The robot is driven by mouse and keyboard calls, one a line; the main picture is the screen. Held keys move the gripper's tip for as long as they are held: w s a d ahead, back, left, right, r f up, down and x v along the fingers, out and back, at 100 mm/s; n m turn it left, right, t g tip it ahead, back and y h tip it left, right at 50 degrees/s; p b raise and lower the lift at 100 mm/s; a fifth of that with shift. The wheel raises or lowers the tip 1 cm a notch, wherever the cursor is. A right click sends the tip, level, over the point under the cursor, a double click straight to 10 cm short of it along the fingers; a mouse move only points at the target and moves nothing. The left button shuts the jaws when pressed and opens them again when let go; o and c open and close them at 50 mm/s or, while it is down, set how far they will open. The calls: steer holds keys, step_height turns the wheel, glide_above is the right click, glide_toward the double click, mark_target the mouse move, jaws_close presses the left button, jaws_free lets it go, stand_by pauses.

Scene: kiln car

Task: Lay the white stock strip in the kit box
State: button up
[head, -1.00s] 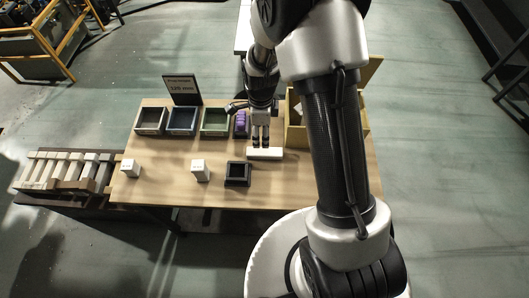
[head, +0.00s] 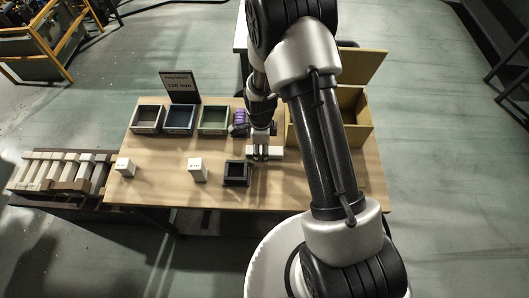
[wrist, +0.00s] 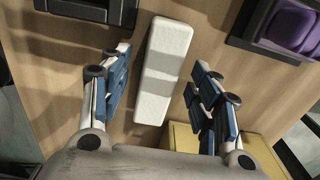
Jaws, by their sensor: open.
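The white stock strip (head: 278,153) lies flat on the wooden table, right of the small black tray. My gripper (head: 264,151) is low over the strip and hides its middle in the head view. In the wrist view the strip (wrist: 163,70) lies lengthwise between the open fingers of my gripper (wrist: 160,62), with a gap on each side. The tan kit box (head: 359,134), with its lid raised at the back, stands at the table's right, partly hidden by my arm. A tan corner, likely the box (wrist: 184,136), shows in the wrist view.
A small black tray (head: 228,174) stands close left of the strip. Two white labelled blocks (head: 197,170) (head: 125,167) stand farther left. Grey, blue and green bins (head: 213,133) and a purple item in a dark holder (head: 240,117) line the back. A sign reads 125 mm (head: 180,86).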

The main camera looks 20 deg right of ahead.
steer(key=c, duration=1.2)
steer(key=shift+r, duration=0.15)
